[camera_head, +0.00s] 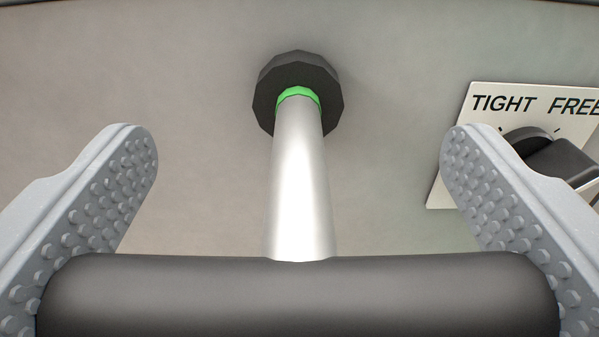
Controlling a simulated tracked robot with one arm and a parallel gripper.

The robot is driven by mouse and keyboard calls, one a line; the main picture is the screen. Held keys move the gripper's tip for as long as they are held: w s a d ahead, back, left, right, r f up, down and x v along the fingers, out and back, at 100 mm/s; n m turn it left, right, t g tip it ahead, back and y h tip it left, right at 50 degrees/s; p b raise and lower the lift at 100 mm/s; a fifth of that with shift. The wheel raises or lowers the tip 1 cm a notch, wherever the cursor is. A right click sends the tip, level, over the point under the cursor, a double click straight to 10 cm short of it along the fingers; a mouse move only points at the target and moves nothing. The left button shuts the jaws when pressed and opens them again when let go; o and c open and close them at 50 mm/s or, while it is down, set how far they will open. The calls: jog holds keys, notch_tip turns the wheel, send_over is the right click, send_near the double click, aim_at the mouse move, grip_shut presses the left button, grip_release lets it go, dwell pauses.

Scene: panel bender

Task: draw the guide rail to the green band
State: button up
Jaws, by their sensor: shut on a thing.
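The guide rail is a bright metal rod (300,180) standing out from a grey panel. A green band (298,94) circles the rod right at the black collar (298,78) on the panel. The rod's near end meets a thick dark crossbar handle (300,295) that spans the bottom of the view. My gripper (300,150) has one studded finger at each side. The fingers are shut on the handle's two ends, and their tips reach past it toward the panel. The lower edge of the handle is cut off by the frame.
A white plate (447,190) marked TIGHT and FREE is at the right, with a black knob (560,160) partly hidden by my right finger. The knob's setting is not clear. The grey panel (180,60) is bare at the left.

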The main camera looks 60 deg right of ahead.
jog(key=o, duration=1.3)
jog(key=shift+w+a+r, duration=0.1)
jog(key=shift+w+a, duration=0.15)
jog(key=shift+a, duration=0.1)
jog(key=shift+s+d, duration=0.1)
jog(key=shift+d, duration=0.05)
jog(key=p+v, duration=0.1)
jog(key=v, duration=1.2)
jog(key=shift+s+a+p, duration=0.25)
jog(key=shift+a+p, duration=0.05)
